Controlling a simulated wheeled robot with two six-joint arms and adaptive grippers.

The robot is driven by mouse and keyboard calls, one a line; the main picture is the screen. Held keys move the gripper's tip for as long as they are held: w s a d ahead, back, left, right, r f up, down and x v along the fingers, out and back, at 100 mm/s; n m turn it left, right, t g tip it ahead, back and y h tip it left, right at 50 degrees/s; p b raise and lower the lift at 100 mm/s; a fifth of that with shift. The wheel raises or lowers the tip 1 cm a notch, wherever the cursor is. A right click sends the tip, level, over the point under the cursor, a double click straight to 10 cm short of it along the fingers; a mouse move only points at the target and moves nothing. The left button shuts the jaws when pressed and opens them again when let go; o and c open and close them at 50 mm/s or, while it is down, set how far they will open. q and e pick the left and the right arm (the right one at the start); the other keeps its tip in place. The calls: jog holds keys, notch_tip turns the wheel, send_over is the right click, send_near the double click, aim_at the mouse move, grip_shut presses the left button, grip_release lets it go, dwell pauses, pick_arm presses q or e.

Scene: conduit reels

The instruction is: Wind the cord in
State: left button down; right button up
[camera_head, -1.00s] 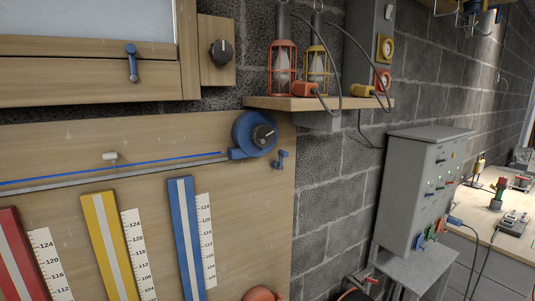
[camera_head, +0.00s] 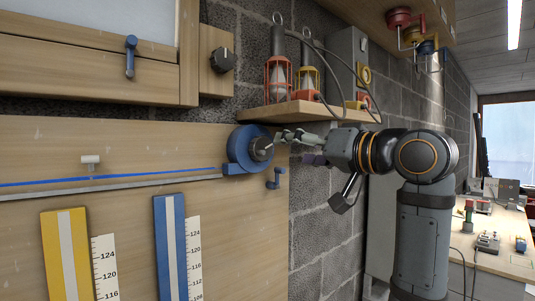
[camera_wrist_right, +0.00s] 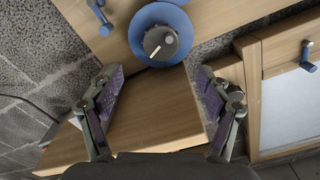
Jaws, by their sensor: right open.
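The blue reel (camera_head: 239,150) is mounted on the wooden board, with a dark round knob (camera_head: 261,149) on its face. The blue cord (camera_head: 120,177) runs left from the reel along a grey rail, out of the picture. My right gripper (camera_head: 287,146) is at the knob from the right, open. In the right wrist view, the knob (camera_wrist_right: 160,43) with its pale pointer line lies ahead, between the lines of the two spread fingers (camera_wrist_right: 160,72). The pads show no contact with it. My left gripper is not in view.
A blue lever (camera_head: 273,179) sits just below right of the reel. A wooden shelf (camera_head: 300,112) with caged lamps (camera_head: 278,80) juts out above my right gripper. A white peg (camera_head: 91,160) stands above the cord. Yellow (camera_head: 50,250) and blue (camera_head: 160,245) strips hang below.

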aim_at(264, 148)
jog(key=p+x, duration=0.2)
jog(key=x, duration=0.8)
jog(key=shift+s+p, duration=0.1)
jog(key=shift+p, duration=0.2)
jog(key=c, duration=1.2)
